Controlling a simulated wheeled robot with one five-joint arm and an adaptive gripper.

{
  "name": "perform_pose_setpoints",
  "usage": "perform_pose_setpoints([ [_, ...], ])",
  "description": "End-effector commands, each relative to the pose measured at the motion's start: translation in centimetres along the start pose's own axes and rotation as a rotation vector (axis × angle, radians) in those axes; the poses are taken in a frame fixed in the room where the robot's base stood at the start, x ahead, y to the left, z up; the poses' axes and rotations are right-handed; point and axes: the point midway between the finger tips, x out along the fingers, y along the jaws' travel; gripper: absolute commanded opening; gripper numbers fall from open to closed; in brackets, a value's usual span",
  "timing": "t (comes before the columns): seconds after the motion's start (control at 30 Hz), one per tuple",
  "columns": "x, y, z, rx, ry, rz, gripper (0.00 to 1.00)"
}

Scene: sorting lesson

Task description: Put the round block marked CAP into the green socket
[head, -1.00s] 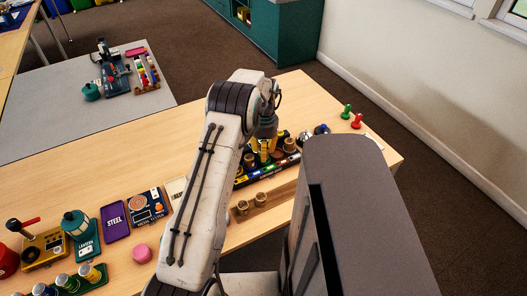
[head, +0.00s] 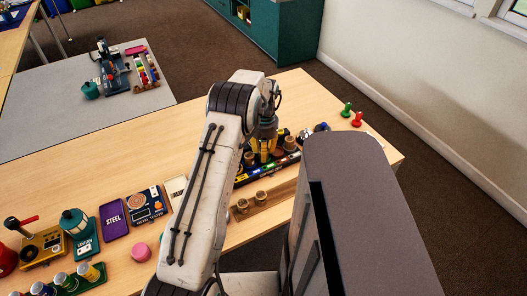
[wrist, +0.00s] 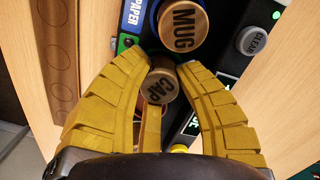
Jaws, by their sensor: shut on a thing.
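The round brown block marked CAP (wrist: 159,86) sits between the two yellow fingers of my gripper (wrist: 160,76) in the wrist view. The fingers are shut on it. A bit of green (wrist: 126,43) shows just beyond the left finger, beside the blue PAPER label; whether it belongs to the green socket I cannot tell. In the head view my gripper (head: 264,151) is low over the dark sorting panel (head: 267,172). The CAP block is not clear there, and the green socket is mostly hidden by my gripper and arm.
A brown round block marked MUG (wrist: 183,25) stands right beyond the CAP block. A grey CLEAR button (wrist: 252,40) is to the right. A wooden rack (head: 262,210) holding round blocks lies in front of the panel.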

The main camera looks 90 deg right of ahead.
Motion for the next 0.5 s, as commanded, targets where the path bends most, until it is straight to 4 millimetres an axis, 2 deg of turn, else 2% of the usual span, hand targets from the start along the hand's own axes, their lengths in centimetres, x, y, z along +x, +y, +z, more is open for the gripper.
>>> perform_pose_setpoints([
  [0.03, 0.06, 0.0, 0.0, 0.0, 0.0, 0.0, 0.33],
  [0.1, 0.03, 0.0, 0.0, 0.0, 0.0, 0.0, 0.39],
  [0.37, -0.06, 0.0, 0.0, 0.0, 0.0, 0.0, 0.39],
  [0.5, -0.8, 0.0, -0.01, 0.0, 0.001, 0.0, 0.39],
])
